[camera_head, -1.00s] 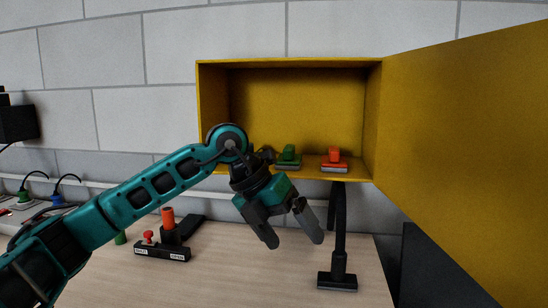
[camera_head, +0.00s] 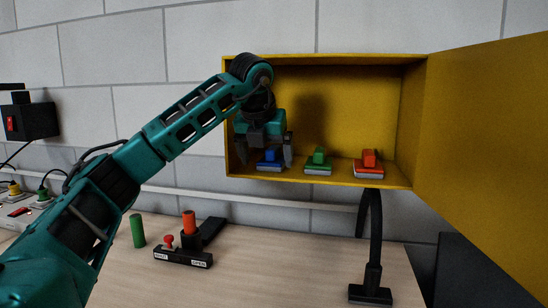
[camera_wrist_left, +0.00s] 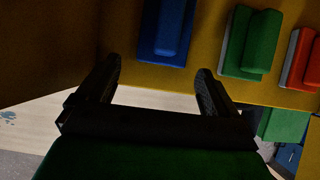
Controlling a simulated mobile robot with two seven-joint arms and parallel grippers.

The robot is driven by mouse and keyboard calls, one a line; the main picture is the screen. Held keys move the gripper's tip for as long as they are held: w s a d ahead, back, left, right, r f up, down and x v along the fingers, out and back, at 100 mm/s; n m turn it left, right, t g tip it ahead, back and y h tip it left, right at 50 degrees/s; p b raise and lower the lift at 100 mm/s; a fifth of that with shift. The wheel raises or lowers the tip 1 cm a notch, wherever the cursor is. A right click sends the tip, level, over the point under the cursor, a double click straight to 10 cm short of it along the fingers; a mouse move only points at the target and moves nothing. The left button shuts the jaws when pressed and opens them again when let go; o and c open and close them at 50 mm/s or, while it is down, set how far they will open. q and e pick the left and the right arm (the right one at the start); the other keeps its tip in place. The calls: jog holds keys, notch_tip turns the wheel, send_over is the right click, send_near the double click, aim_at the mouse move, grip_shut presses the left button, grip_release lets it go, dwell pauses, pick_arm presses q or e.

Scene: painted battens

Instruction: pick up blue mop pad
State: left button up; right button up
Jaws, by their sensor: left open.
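The blue mop pad (camera_head: 270,158) sits on the floor of the open yellow cabinet (camera_head: 350,95), at its left end. In the left wrist view the blue pad (camera_wrist_left: 168,28) lies ahead of the fingers, roughly between their lines. My left gripper (camera_head: 265,160) is open, with its fingers on either side of the blue pad in the head view. In the left wrist view the left gripper (camera_wrist_left: 157,82) is empty and the pad appears beyond its fingertips. Whether a finger touches the pad cannot be told. My right gripper is not in view.
A green pad (camera_head: 318,161) and a red pad (camera_head: 369,163) stand to the right in the cabinet. The open yellow door (camera_head: 485,140) fills the right side. Below are a black stand (camera_head: 370,292), a button box (camera_head: 183,257) and a green cylinder (camera_head: 138,231) on the wooden table (camera_head: 270,275).

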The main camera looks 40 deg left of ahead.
aim_at(273, 148)
pick_arm(q)
jog(key=shift+w+a+r+p, duration=0.15)
jog(key=shift+w+a, duration=0.25)
jog(key=shift+w, duration=0.4)
jog(key=shift+w+a+f+p, duration=0.1)
jog(key=shift+w+a+p, duration=0.3)
jog(key=shift+w, duration=0.4)
jog(key=shift+w+a+r+p, duration=0.1)
jog(key=shift+w+a, duration=0.35)
jog(key=shift+w, duration=0.35)
jog(key=shift+w+a, duration=0.15)
jog(key=shift+w, duration=0.1)
jog(key=shift+w+a+f, duration=0.15)
jog(key=shift+f, duration=0.5)
jog(key=c, duration=1.1)
jog(key=shift+r, duration=0.1)
jog(key=shift+c, duration=0.2)
